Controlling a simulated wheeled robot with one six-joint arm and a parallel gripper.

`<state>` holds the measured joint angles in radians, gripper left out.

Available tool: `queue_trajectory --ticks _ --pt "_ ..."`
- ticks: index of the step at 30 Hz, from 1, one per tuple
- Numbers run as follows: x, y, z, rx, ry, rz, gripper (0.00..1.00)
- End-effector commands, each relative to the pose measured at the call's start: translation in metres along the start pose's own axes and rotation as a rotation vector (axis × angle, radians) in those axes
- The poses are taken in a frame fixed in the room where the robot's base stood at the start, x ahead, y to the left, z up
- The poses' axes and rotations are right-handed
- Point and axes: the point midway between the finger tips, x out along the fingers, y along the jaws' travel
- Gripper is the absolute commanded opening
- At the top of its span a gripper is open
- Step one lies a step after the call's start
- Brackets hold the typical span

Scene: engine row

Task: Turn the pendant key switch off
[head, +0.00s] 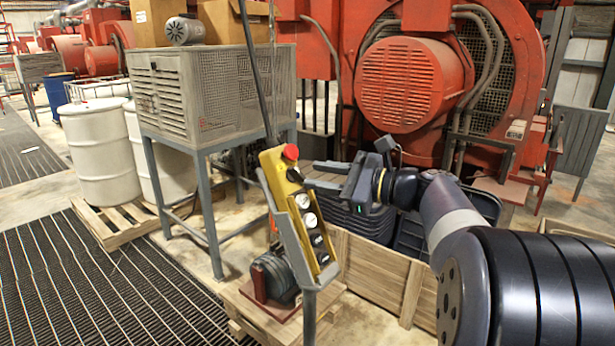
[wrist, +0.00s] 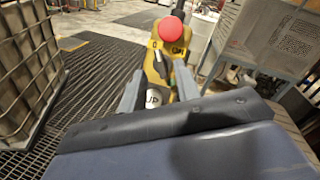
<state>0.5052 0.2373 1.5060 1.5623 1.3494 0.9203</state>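The yellow pendant (head: 280,190) hangs tilted in a grey holder in the middle of the head view. Its red button (head: 290,152) is on top, also seen in the wrist view (wrist: 172,31). Below that button is the black key switch (head: 294,175), which also shows in the wrist view (wrist: 158,66) between labels that look like "0" and "ON". Which label the key points to is hard to tell. My gripper (head: 308,177) reaches in from the right, fingertips close to the key. In the wrist view its fingers (wrist: 158,80) are apart, one on each side of the key; contact is unclear.
A wooden crate (head: 375,275) with dark bins stands below my arm. A grey mesh cabinet on legs (head: 195,90) is behind left of the pendant. Red engine machinery (head: 410,85) stands behind. Floor grating (head: 90,280) lies open at left.

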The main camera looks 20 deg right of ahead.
Motion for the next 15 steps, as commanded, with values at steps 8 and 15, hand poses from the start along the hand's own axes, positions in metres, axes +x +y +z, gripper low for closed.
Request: queue_trajectory --ticks 8,15 --pt "-0.050 0.000 -0.001 -0.001 0.003 -0.003 0.31" --pt "-0.067 0.000 0.000 0.000 0.000 0.000 0.31"
